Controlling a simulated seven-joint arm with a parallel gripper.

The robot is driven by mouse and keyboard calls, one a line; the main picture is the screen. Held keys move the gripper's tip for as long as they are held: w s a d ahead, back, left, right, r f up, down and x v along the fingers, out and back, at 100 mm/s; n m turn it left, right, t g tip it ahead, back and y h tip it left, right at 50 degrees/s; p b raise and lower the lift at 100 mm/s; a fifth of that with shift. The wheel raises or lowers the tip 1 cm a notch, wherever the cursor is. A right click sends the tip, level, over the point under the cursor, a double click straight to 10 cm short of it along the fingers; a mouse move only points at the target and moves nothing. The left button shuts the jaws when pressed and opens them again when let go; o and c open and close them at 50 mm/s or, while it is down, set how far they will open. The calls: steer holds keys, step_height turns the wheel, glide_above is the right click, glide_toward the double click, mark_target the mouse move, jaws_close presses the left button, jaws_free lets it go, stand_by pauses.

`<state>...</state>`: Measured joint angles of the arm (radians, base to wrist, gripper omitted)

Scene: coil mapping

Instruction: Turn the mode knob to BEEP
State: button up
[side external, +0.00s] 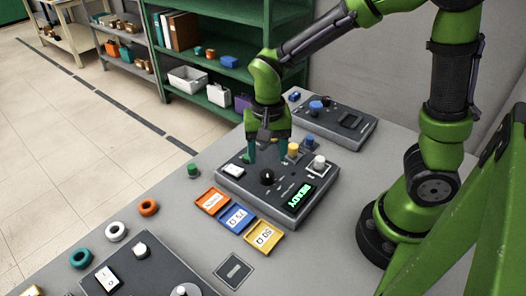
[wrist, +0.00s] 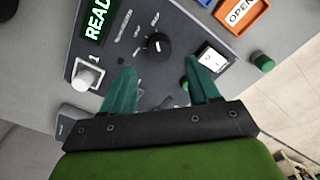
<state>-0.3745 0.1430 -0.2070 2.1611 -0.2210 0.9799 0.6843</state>
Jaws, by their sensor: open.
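The control panel (side external: 252,194) is a dark grey box on the table. The black round mode knob (side external: 267,177) sits near its middle; it also shows in the wrist view (wrist: 158,45), with a small pale mark on top. Small labels stand around the knob, too small to read surely, so I cannot tell which is BEEP. A green READY screen (side external: 302,201) is lit on the panel; part of it shows in the wrist view (wrist: 97,17). My gripper (side external: 268,158) is over the panel, fingers open and empty. In the wrist view its teal fingertips (wrist: 161,76) are apart, with the knob beyond them.
Another panel (side external: 338,124) stands behind.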

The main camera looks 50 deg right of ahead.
mark_target(266, 172)
step_height(266, 172, up, 11)
stand_by(0.5)
steer(key=s+d+r+n+t+y, duration=0.2)
steer(key=s+r+n+t, duration=0.1)
steer(key=s+n+t, duration=0.2)
steer(key=shift+s+d+t, duration=0.2)
steer(key=shift+s+t, duration=0.9)
steer(key=shift+s, duration=0.35)
